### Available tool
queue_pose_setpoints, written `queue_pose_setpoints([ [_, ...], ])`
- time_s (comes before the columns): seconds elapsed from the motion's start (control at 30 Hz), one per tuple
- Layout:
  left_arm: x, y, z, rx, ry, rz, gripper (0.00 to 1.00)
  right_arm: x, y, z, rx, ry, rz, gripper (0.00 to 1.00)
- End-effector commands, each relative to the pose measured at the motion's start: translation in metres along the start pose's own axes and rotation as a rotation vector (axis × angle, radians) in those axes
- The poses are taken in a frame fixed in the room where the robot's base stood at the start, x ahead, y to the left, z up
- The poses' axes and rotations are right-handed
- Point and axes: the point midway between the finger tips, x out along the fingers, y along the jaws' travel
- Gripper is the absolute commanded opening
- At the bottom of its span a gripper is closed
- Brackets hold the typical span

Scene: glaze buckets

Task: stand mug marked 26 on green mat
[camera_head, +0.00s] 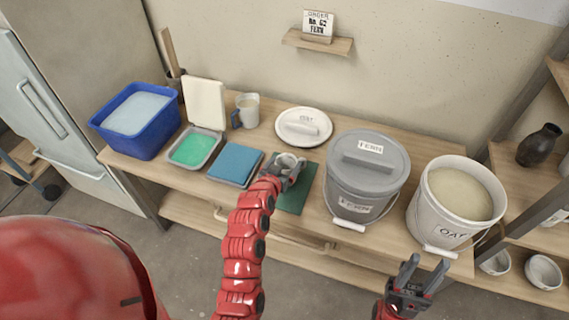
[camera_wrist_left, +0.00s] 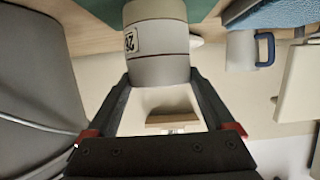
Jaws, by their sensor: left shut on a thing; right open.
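The pale grey mug marked 26 (camera_wrist_left: 157,42) is between the fingers of my left gripper (camera_wrist_left: 160,88), which is shut on it. Its number label faces the left wrist camera. In the head view the mug (camera_head: 287,160) shows its open top, upright at the tip of my left gripper (camera_head: 283,172). The green mat (camera_head: 293,201) lies under and in front of it, partly covered by my gripper. I cannot tell whether the mug's base touches the mat. My right gripper (camera_head: 411,275) is open and empty, in front of the table near the OAT bucket.
A grey lidded FERN bucket (camera_head: 369,178) stands close right of the mat, with an open OAT bucket (camera_head: 455,203) beyond. A blue pad (camera_head: 235,164) and green-filled tray (camera_head: 194,149) lie left. Another mug (camera_head: 247,109) and a white OAT lid (camera_head: 304,124) are behind.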

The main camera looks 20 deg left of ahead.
Motion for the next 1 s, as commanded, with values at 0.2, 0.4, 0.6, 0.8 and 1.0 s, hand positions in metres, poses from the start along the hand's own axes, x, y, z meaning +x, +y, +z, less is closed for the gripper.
queue_pose_setpoints([
  [0.2, 0.001, 0.000, 0.001, 0.000, 0.003, 0.000, 0.00, -0.003, 0.000, 0.000, 0.000, 0.000, 0.000, 0.45],
  [0.4, 0.001, 0.000, 0.002, 0.000, 0.002, 0.000, 1.00, -0.003, 0.000, 0.000, 0.000, 0.000, 0.000, 0.45],
  [0.6, 0.000, 0.000, 0.000, 0.000, 0.002, 0.000, 1.00, -0.001, 0.000, 0.000, 0.000, 0.000, 0.000, 0.45],
  [0.8, -0.015, 0.000, 0.001, 0.000, 0.002, -0.001, 1.00, -0.003, 0.000, 0.001, 0.000, 0.000, 0.000, 0.45],
  [1.0, -0.052, 0.000, 0.000, -0.001, 0.004, -0.002, 1.00, -0.007, 0.000, 0.001, 0.000, 0.000, 0.000, 0.45],
])
